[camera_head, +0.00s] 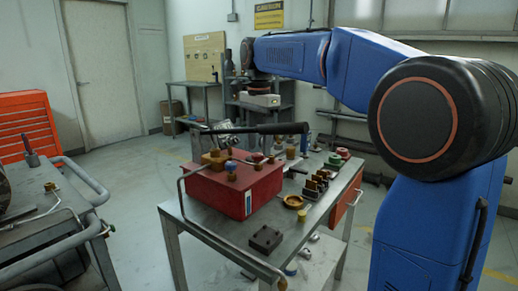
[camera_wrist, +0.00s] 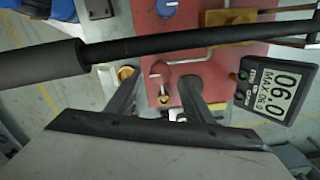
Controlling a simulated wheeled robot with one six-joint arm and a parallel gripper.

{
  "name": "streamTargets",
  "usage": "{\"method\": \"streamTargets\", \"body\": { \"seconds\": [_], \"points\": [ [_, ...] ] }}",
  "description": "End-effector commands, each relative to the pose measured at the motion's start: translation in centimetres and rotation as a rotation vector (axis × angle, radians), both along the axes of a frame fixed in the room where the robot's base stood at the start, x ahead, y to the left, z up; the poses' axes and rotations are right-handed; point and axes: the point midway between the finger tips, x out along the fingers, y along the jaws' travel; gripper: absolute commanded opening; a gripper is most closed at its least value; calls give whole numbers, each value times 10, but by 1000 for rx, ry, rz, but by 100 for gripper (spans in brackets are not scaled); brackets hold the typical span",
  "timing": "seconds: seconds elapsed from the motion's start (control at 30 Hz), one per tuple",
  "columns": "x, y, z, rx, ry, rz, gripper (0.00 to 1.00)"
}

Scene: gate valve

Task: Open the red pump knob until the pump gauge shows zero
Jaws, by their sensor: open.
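The red pump (camera_head: 235,190) stands on a grey metal table, and its red top fills the middle of the wrist view (camera_wrist: 222,58). A digital gauge (camera_wrist: 270,88) at the right of the wrist view appears to read 06.0, with a smaller MAX 06.0 line. A small red knob (camera_wrist: 163,91) with a pale part shows between my fingers. My gripper (camera_wrist: 160,75) is open, one finger on each side of the knob. I cannot tell whether either finger touches it. The gauge is not distinguishable in the head view.
The pump's long black lever (camera_head: 270,129) crosses above the pump and spans the top of the wrist view (camera_wrist: 190,42). Several small fittings stand on the table. A brass ring (camera_head: 293,202) and a dark block (camera_head: 266,238) lie nearer the front. A cart with rails is at left.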

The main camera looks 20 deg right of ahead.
Motion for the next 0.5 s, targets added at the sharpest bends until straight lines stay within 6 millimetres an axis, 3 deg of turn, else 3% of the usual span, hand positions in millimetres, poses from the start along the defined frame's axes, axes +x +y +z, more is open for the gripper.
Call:
{"method": "streamTargets", "body": {
  "seconds": [0.2,0.5],
  "points": [
    [-1,0,-17,0,1,0,48],
    [0,0,-19,0,0,0,48]
  ]
}}
